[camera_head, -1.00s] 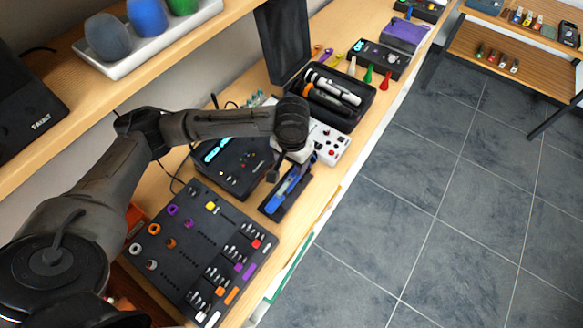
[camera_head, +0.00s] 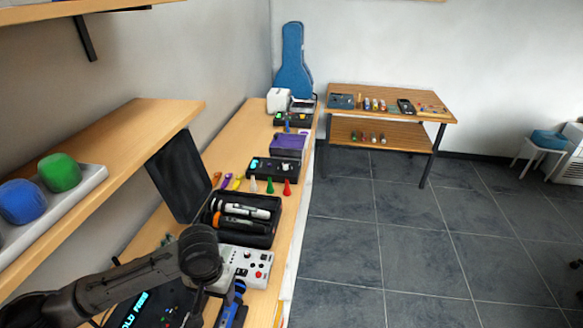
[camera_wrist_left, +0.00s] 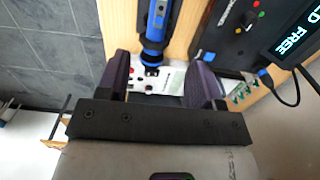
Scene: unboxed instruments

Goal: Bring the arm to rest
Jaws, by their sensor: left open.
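My left arm (camera_head: 130,278) reaches in from the lower left in the head view. Its dark wrist hangs over the bench, beside the white control box (camera_head: 248,262). In the left wrist view my left gripper (camera_wrist_left: 160,78) is open, with two dark fingers apart and nothing between them in its grasp. The white box (camera_wrist_left: 158,80) shows beyond the gap between the fingers. A blue and black tool (camera_wrist_left: 157,20) lies past the fingertips, apart from them; it shows partly in the head view (camera_head: 232,305). My right gripper is not in view.
An open black case (camera_head: 240,218) with two microphone-like tools stands behind the wrist. A shelf (camera_head: 110,180) with a white tray (camera_head: 85,195) is at left. A display unit (camera_head: 150,305) lies under the arm. Open tiled floor (camera_head: 420,250) is at right.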

